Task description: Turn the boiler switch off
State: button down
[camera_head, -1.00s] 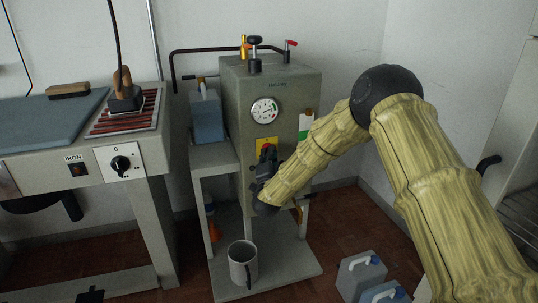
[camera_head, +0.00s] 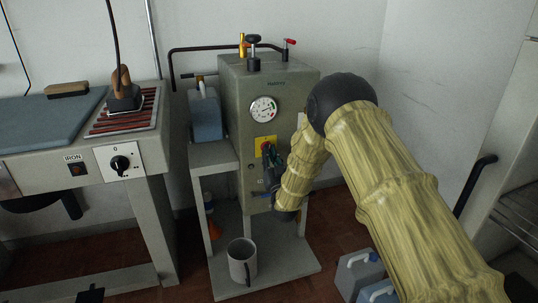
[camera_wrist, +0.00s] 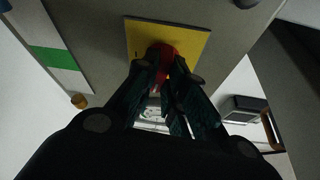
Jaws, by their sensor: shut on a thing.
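The boiler (camera_head: 285,92) is a grey box on a stand, with a round gauge (camera_head: 264,109) on its front. Its switch is a red knob (camera_wrist: 168,54) on a yellow plate (camera_wrist: 199,38), below the gauge. The plate also shows in the head view (camera_head: 262,141). My gripper (camera_wrist: 168,72) is shut on the red knob, with a finger on either side of it. In the head view my gripper (camera_head: 268,155) covers most of the switch and reaches it from below right. The knob's exact angle is hard to tell.
An ironing table with an iron (camera_head: 124,95) and its own black dial (camera_head: 120,163) stands at the left. A grey mug (camera_head: 242,262) sits on the stand's base. Jerrycans (camera_head: 358,272) stand on the floor at the right. A blue-grey tank (camera_head: 206,117) is beside the boiler.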

jog(key=shift+f+n+y, duration=0.1)
jog(key=shift+n+y, duration=0.7)
jog(key=shift+n, duration=0.5)
jog(key=c, duration=1.5)
grip_release()
jog(key=shift+d, duration=0.1)
jog(key=shift+s, duration=0.1)
jog(key=v, duration=1.1)
jog(key=shift+s+d, duration=0.2)
jog(key=shift+s, duration=0.2)
